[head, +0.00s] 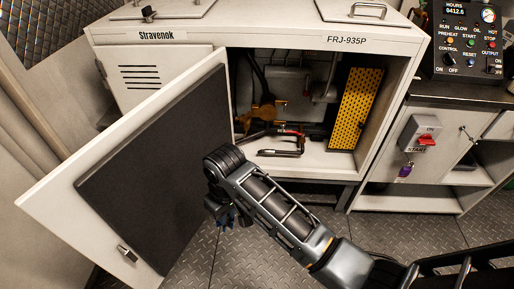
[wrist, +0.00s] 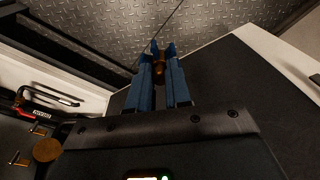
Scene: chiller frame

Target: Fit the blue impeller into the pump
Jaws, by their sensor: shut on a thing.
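My gripper (wrist: 158,75) is shut on a small piece with a brass-brown middle and blue parts at the fingertips, seen in the wrist view. I take it to be the blue impeller (wrist: 155,47); the fingers are bluish too and hide much of it. A round brass part (wrist: 46,150) shows at the lower left of the wrist view.
The cabinet door (head: 150,175) stands open to the left, close to the gripper. A yellow perforated panel (head: 357,108) is at the right of the opening. A tool with red parts (head: 285,131) and a dark-handled tool (head: 280,153) lie near the cabinet floor.

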